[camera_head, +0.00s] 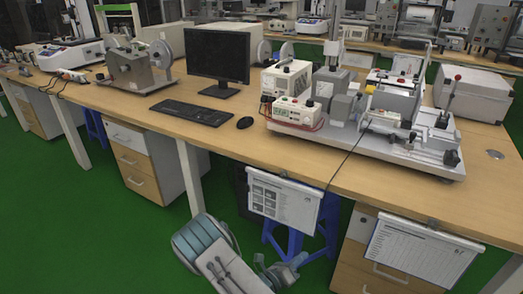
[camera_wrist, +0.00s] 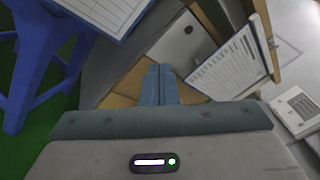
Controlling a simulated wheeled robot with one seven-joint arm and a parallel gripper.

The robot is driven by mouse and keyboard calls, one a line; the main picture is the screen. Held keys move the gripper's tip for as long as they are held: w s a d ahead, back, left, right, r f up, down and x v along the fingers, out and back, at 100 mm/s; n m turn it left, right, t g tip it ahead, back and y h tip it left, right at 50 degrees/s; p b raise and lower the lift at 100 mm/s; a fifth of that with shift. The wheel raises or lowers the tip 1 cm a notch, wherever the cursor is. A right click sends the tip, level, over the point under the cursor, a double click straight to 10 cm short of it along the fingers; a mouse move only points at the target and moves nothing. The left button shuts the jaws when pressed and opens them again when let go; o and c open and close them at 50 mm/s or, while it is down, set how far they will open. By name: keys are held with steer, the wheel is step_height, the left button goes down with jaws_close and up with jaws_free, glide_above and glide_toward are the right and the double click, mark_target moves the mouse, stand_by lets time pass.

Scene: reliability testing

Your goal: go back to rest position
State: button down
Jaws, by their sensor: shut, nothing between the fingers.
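My gripper (camera_head: 283,268) is low in front of the table, below its front edge, near the bottom middle of the head view. In the wrist view its two blue-grey fingers (camera_wrist: 158,72) are side by side and touching, with nothing between them. My gripper is apart from the tabletop things. The task names no other object.
A long wooden table (camera_head: 240,140) carries a monitor (camera_head: 217,55), a keyboard (camera_head: 192,112) and test equipment (camera_head: 385,105). Clipboards (camera_head: 284,200) (camera_head: 420,248) hang at its front. A blue stool (camera_wrist: 40,60) and drawers (camera_head: 140,160) stand beneath. Green floor (camera_head: 70,220) is clear at left.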

steer(key=s+d+r+m+g+y+p, duration=0.1)
steer(key=s+d+r+m+g+p, duration=0.2)
steer(key=r+m, duration=0.45)
steer(key=s+d+r+m+g+y+p, duration=0.1)
steer(key=s+d+r+m+g+p, duration=0.15)
steer(key=r+m+g, duration=0.5)
steer(key=s+d+r+m+g+y+p, duration=0.1)
steer(key=s+r+m+g+p, duration=0.25)
steer(key=r, duration=0.55)
steer(key=s+a+r+m+t+y+p, duration=0.1)
steer(key=s+r+m+y+p, duration=0.1)
steer(key=r, duration=0.6)
steer(key=s+a+r+m+t+y+p, duration=0.1)
steer(key=s+r+m+t+y+p, duration=0.1)
steer(key=s+r+m+y, duration=0.3)
steer(key=s+a+r+m+t+y+p, duration=0.2)
steer(key=s+r+m, duration=0.4)
steer(key=r+m, duration=0.4)
steer(key=shift+r+y+p, duration=0.55)
steer(key=shift+y+p, duration=0.05)
steer(key=shift+y, duration=0.5)
steer(key=shift+a, duration=0.1)
